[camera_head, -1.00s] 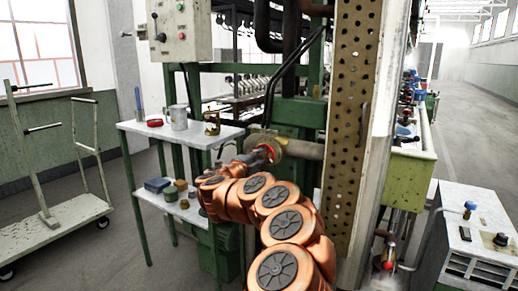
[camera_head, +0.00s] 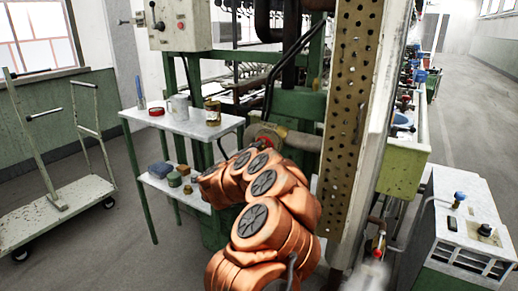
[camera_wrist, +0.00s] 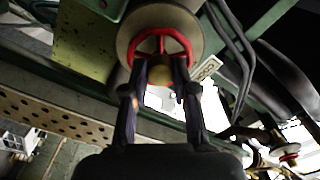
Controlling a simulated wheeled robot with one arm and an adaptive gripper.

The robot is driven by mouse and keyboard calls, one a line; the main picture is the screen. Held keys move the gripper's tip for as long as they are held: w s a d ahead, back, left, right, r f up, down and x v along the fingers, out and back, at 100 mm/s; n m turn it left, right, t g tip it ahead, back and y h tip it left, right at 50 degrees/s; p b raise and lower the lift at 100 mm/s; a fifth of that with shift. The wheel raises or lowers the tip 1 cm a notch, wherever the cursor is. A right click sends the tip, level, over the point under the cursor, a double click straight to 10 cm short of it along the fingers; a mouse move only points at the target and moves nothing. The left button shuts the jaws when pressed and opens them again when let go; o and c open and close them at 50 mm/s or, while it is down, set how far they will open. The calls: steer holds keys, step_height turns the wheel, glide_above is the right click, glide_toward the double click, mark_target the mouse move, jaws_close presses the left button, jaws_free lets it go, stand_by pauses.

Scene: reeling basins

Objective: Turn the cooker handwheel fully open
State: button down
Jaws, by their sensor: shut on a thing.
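A small red spoked handwheel (camera_wrist: 160,44) with a brass hub (camera_wrist: 160,70) stands in front of a round pale metal disc at the top of the wrist view. My gripper (camera_wrist: 161,73) has its two dark fingers on either side of the hub, with their tips at the lower part of the red rim. It is shut on the handwheel. In the head view a bit of red (camera_head: 264,142) shows on the green machine just beyond my copper-coloured arm. The arm hides my gripper and most of the wheel there. How far the wheel is turned cannot be told.
A small white table (camera_head: 180,122) with cans and a red item stands left of my arm. A perforated metal post (camera_head: 348,110) rises close on the right. A wheeled cart (camera_head: 60,214) is at far left, a white cabinet (camera_head: 465,235) at lower right. Open floor lies between cart and table.

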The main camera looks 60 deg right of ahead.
steer(key=c, duration=1)
jaws_free()
steer(key=shift+c, duration=0.2)
steer(key=a, duration=0.7)
steer(key=shift+s, duration=0.15)
